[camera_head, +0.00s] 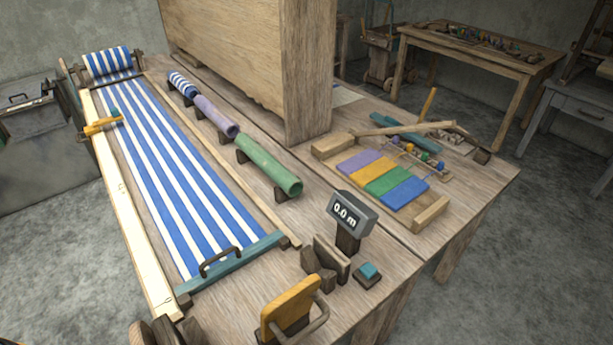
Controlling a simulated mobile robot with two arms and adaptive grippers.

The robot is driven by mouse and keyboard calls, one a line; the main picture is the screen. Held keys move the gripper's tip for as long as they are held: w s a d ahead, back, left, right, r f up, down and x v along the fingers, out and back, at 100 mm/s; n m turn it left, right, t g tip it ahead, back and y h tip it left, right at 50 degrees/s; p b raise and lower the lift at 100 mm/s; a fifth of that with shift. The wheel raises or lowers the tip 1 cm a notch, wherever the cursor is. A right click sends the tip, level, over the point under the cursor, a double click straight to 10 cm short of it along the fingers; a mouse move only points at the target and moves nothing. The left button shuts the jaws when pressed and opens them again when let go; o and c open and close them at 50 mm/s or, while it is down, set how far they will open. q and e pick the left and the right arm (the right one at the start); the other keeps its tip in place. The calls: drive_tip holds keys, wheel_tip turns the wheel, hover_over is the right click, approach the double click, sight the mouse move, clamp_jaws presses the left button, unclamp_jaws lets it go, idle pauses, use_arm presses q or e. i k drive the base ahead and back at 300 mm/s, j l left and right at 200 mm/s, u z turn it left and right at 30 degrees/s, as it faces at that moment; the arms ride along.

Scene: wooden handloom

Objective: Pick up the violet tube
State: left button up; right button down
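The violet tube (214,115) lies on dark wooden rests on the table, right of the striped cloth. It sits in a line of tubes, between a blue-and-white striped tube (182,84) behind it and a larger green tube (266,164) in front. Its near end is open and faces the green tube. Neither of my grippers shows in this view.
Blue-and-white cloth (165,150) stretches along the left of the wooden table. A tall wooden panel (230,50) stands behind and right of the tubes. A display reading 0.0 m (350,212), a yellow-faced handle (290,308) and colored swatches (382,180) stand nearer and to the right.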

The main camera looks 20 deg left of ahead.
sight(222, 121)
drive_tip(key=k+j, duration=0.15)
drive_tip(key=j, duration=0.25)
drive_tip(key=k+j, duration=0.15)
drive_tip(key=j, duration=0.25)
drive_tip(key=k+j, duration=0.15)
drive_tip(key=j, duration=0.25)
drive_tip(key=k+j, duration=0.15)
drive_tip(key=j, duration=0.25)
drive_tip(key=k+j, duration=0.15)
drive_tip(key=j, duration=0.25)
